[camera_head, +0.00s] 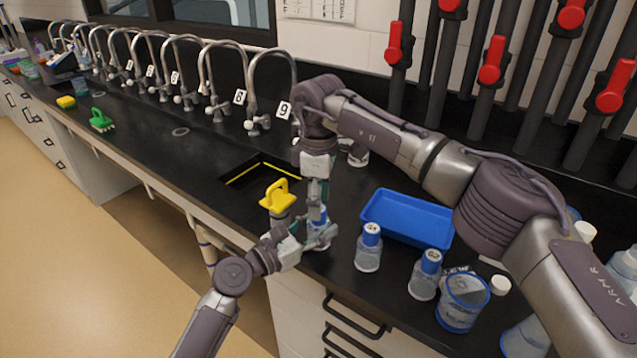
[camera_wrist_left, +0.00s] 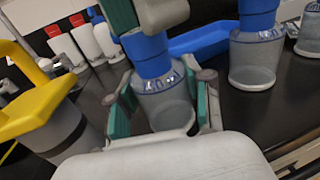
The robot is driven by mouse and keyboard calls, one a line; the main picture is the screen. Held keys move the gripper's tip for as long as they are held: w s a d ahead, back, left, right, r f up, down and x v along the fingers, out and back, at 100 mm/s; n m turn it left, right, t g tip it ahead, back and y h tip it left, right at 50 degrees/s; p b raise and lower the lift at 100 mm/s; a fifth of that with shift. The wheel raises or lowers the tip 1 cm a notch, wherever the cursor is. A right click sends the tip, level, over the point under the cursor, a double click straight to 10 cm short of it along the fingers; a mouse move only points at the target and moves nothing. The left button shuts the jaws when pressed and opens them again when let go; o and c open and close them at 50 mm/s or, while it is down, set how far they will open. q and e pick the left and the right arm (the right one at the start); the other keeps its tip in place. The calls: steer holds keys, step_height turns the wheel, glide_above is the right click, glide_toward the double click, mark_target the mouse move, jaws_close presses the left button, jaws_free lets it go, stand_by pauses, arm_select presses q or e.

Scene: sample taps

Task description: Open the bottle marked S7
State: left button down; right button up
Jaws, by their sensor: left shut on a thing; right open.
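A clear bottle with a blue cap (camera_head: 318,214) stands upright at the counter's front edge, beside the sink. My left gripper (camera_head: 318,237) is shut around its body. In the left wrist view the bottle's body (camera_wrist_left: 165,103) sits between the green-padded fingers, under its blue cap (camera_wrist_left: 148,52). The cap is on the bottle. My right gripper (camera_head: 318,192) points down from above, open, with its fingers at the cap; I cannot tell whether they touch it. The held bottle's top marking is hidden, so I cannot read whether it says S7.
Two similar blue-capped bottles (camera_head: 369,248) (camera_head: 425,275) stand to the right, with a blue tray (camera_head: 408,218) behind. A yellow-handled tool (camera_head: 277,197) stands close left of the held bottle. A blue-labelled beaker (camera_head: 462,302) and white-capped bottles stand further right. Numbered taps line the back.

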steer(key=shift+f, duration=0.7)
